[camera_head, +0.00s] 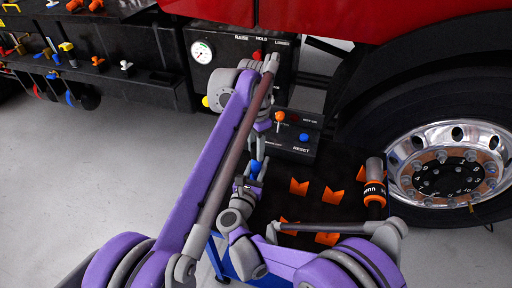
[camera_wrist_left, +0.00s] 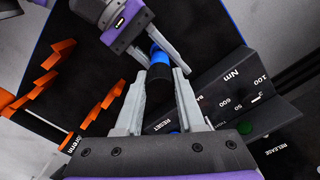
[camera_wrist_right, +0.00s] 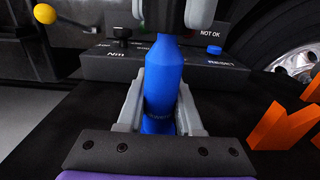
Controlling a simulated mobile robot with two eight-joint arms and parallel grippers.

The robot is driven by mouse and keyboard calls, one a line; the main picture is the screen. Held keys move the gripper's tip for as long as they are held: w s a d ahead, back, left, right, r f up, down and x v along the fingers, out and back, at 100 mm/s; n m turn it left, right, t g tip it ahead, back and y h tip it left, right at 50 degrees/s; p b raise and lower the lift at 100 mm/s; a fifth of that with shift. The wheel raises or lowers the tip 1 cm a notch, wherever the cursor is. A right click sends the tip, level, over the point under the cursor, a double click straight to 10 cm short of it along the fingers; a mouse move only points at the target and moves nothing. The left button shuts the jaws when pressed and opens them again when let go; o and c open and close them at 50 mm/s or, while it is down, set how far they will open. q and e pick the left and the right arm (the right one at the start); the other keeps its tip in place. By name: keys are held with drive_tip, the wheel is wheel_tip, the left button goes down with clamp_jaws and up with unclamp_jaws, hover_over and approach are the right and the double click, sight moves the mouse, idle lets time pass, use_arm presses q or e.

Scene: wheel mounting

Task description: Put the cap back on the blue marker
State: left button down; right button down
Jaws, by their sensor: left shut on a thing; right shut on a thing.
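The blue marker (camera_wrist_right: 164,75) stands nearly upright between the fingers of my right gripper (camera_wrist_right: 162,95), shut on its lower body. Its shoulder narrows towards the top. My left gripper (camera_wrist_left: 159,80) is shut on a dark cap-like piece (camera_wrist_left: 158,90) directly above the marker. In the left wrist view the dark piece and the blue part (camera_wrist_left: 157,50) lie in line and appear to meet. Whether the cap is fully seated cannot be told. In the head view the blue marker (camera_head: 255,167) is small, between my two grippers, and partly hidden.
A black control box (camera_head: 292,140) with a RESET label and knobs stands just behind the grippers. Orange holders (camera_head: 299,187) sit on the dark tabletop to the right, beside an upright tool (camera_head: 374,182). The truck wheel (camera_head: 450,165) is farther right. Grey floor lies open at left.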

use_arm(q)
drive_tip(key=shift+f, duration=0.55)
drive_tip(key=shift+c, duration=2.2)
unclamp_jaws()
drive_tip(key=shift+r, duration=3.7)
use_arm(e)
drive_tip(key=c, duration=0.5)
unclamp_jaws()
